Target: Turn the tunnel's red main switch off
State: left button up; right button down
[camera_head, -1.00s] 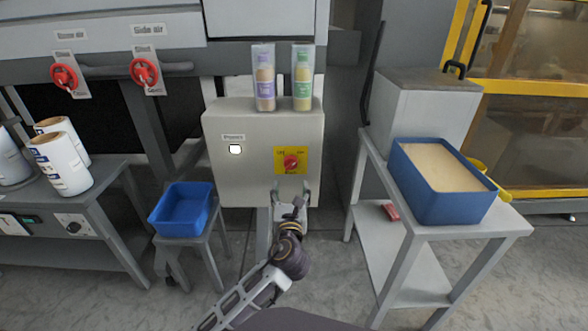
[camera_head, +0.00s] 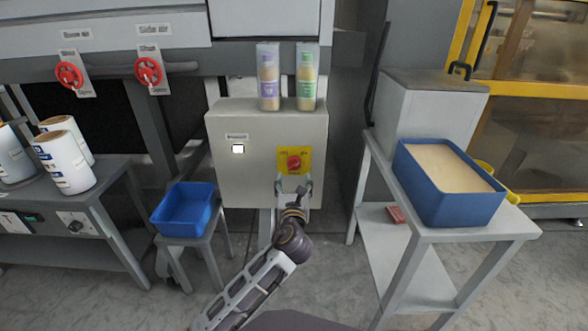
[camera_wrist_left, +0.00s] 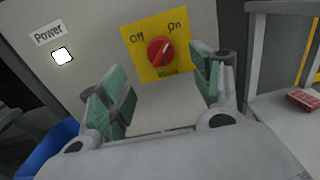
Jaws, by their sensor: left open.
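The red main switch (camera_head: 293,161) is a round knob on a yellow plate (camera_head: 306,153) on the front of a grey cabinet (camera_head: 232,185). In the left wrist view the knob (camera_wrist_left: 161,52) sits between the words Off and On; its exact pointing is hard to tell. My left gripper (camera_head: 294,185) is in front of the cabinet, just below the knob. In the left wrist view its two green-padded fingers (camera_wrist_left: 160,88) are spread wide, with the knob beyond them and between them. They appear apart from it. My right gripper is not seen.
A lit white power lamp (camera_head: 238,149) is left of the switch. Two bottles (camera_head: 269,78) stand on the cabinet. A blue bin (camera_head: 183,209) is on a stool at left. A blue crate (camera_head: 452,201) is on the right table. Red valve handles (camera_head: 148,72) are at upper left.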

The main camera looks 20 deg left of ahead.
aim_at(294, 165)
pick_arm(q)
jog(key=b+x, duration=0.2)
jog(key=x, duration=0.4)
jog(key=shift+w+f, duration=0.1)
jog(key=shift+w, duration=0.25)
jog(key=shift+b+x, duration=0.7)
jog(key=shift+x, duration=0.8)
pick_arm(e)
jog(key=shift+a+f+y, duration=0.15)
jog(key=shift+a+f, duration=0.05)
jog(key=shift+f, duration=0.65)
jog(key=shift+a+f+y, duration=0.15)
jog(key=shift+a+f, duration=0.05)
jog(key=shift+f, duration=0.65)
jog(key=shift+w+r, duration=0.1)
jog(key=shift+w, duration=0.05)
pick_arm(q)
jog(key=c, duration=1)
